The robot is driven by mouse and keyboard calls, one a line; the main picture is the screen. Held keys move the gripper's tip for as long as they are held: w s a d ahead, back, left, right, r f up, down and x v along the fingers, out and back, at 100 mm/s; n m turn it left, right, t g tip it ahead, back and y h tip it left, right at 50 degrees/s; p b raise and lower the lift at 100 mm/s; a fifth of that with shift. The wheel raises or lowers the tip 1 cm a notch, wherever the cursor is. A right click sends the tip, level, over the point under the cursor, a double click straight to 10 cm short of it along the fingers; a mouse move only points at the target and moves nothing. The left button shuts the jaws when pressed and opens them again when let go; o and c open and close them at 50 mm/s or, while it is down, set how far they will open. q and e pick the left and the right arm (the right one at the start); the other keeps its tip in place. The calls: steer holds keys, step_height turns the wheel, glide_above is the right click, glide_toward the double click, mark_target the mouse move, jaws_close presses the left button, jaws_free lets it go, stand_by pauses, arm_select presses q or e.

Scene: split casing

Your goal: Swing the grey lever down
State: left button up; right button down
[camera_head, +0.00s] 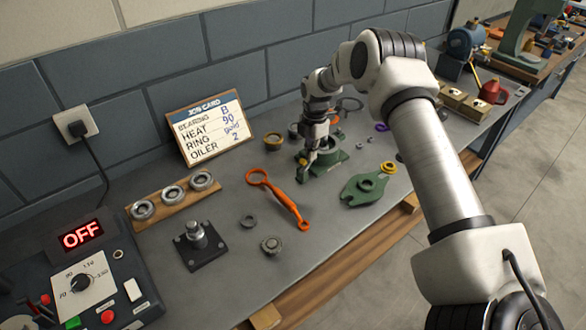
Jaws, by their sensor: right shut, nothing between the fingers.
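My right gripper (306,165) points down at the green casing (330,163) in the middle of the bench. Its fingers are shut and empty, close to the casing's left side. I cannot tell whether they touch it. No grey lever can be made out clearly; the gripper and wrist cover part of the casing. A flat green casing piece (363,188) with a round hub lies apart, to the right. My left gripper is out of view.
An orange wrench-like tool (287,203) lies in front of the gripper. Several bearing rings sit on a wooden board (158,214). A dark plate with a metal post (199,247) stands nearby. A control box (92,287) reads OFF. A job card (208,128) leans on the wall.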

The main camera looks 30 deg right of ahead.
steer(key=d+f+y+b, duration=0.1)
steer(key=b, duration=0.2)
steer(key=shift+w+d+f+y, duration=0.1)
steer(key=shift+d+f+y, duration=0.2)
steer(key=shift+y, duration=0.1)
steer(key=shift+d+f+b, duration=0.15)
steer(key=shift+d+b, duration=0.35)
steer(key=shift+b, duration=0.35)
